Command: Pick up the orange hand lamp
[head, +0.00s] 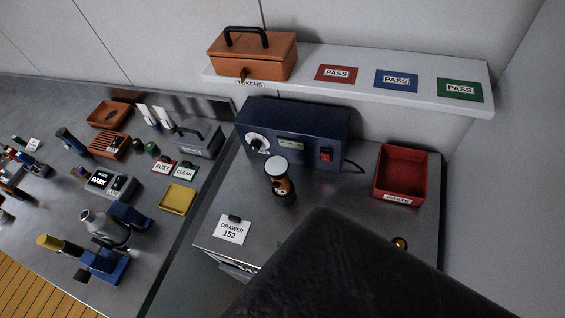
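An upright hand lamp (281,185), dark with an orange band and a pale round top, stands on the grey metal cabinet top, in front of a dark blue box with a dial. Its base rests on the metal and nothing touches it. A large dark part of my own arm fills the bottom centre and right, and hides part of the cabinet top. My gripper's fingers do not show.
The blue box (310,128) stands behind the lamp and a red bin (402,174) to its right. A "DRAWER 152" card (233,229) is at front left. A shelf (350,97) with an orange toolbox (252,56) overhangs behind. A cluttered bench (150,235) lies left.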

